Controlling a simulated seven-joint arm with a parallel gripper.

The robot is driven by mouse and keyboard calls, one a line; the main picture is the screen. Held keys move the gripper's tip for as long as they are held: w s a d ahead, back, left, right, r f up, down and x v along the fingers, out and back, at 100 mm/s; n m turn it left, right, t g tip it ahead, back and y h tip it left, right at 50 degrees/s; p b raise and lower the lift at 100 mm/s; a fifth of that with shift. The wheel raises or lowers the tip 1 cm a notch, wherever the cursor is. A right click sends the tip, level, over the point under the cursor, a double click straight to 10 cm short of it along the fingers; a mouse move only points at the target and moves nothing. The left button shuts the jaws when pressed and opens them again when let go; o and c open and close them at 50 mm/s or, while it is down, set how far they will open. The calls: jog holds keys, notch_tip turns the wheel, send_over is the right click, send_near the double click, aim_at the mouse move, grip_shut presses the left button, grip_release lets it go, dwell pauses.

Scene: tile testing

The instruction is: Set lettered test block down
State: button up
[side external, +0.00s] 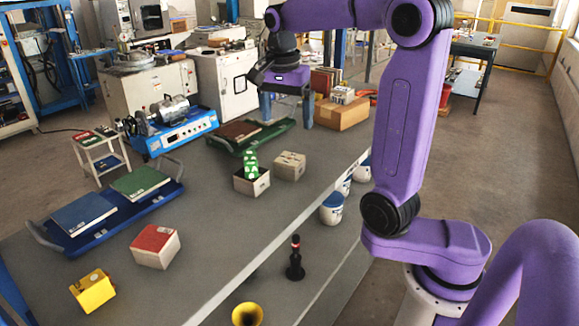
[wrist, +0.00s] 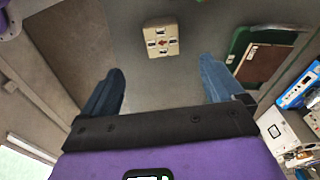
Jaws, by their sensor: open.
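The block lies ahead of the fingertips there.
An open box (side external: 251,184) holding a green-and-white item (side external: 251,163) stands left of the beige block. A green tray (side external: 283,127) with a brown panel lies behind. A red-topped block (side external: 155,246), yellow block (side external: 92,290) and blue tray (side external: 75,246) are left. A cardboard box (side external: 342,116) stands behind.

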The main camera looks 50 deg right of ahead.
aim_at(289, 158)
jog(key=f, duration=0.5)
jog(key=d+f, duration=0.1)
jog(key=f, duration=0.2)
jog(key=shift+w, duration=0.1)
jog(key=shift+w+d+f, duration=0.1)
jog(key=shift+d+f, duration=0.05)
jog(key=shift+f, duration=0.75)
jog(key=shift+w+d+f, duration=0.1)
jog(key=shift+d+f, duration=0.1)
jog(key=shift+f, duration=0.7)
jog(key=shift+w+d+f, duration=0.1)
jog(key=shift+d+f, duration=0.05)
jog(key=shift+f, duration=0.75)
jog(key=c, duration=1.5)
jog(key=shift+r, duration=0.15)
